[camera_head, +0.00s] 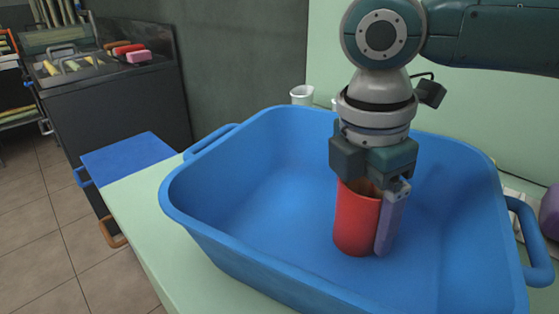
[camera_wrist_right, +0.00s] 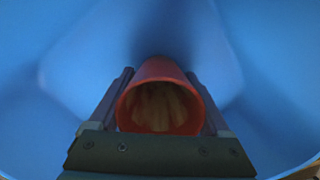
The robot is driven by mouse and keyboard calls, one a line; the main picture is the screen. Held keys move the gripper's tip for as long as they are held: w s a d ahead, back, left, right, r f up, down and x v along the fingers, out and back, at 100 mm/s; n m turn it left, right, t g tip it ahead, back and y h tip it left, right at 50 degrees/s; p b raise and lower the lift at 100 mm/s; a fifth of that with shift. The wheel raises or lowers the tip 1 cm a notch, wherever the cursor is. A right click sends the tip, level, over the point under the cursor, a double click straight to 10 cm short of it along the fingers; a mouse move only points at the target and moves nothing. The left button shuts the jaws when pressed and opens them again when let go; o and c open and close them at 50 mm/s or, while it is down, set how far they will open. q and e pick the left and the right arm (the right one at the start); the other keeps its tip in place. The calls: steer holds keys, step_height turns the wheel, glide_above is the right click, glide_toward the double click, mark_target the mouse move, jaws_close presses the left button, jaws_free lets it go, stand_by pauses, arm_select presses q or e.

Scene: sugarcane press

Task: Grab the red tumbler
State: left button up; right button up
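The red tumbler (camera_head: 356,222) stands close to upright inside the blue basin (camera_head: 240,262). My right gripper (camera_head: 375,225) reaches down over it from above, with one finger showing along the tumbler's right side. In the right wrist view, the tumbler (camera_wrist_right: 160,108) sits with its open mouth towards the camera between the two fingers of the right gripper (camera_wrist_right: 160,82), which lie against both its sides. The tumbler's inside looks brownish with pale streaks. Whether its base touches the basin floor is hard to tell. My left gripper is not in view.
The basin's walls surround the gripper and tumbler, with a handle (camera_head: 532,245) at the right. A white cup (camera_head: 302,95) stands behind the basin. A purple thing (camera_head: 550,212) is at the right edge. A dark cabinet (camera_head: 120,105) stands at the back left. The basin's left part is empty.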

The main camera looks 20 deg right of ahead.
steer(key=c, duration=0.7)
steer(key=shift+r, duration=0.1)
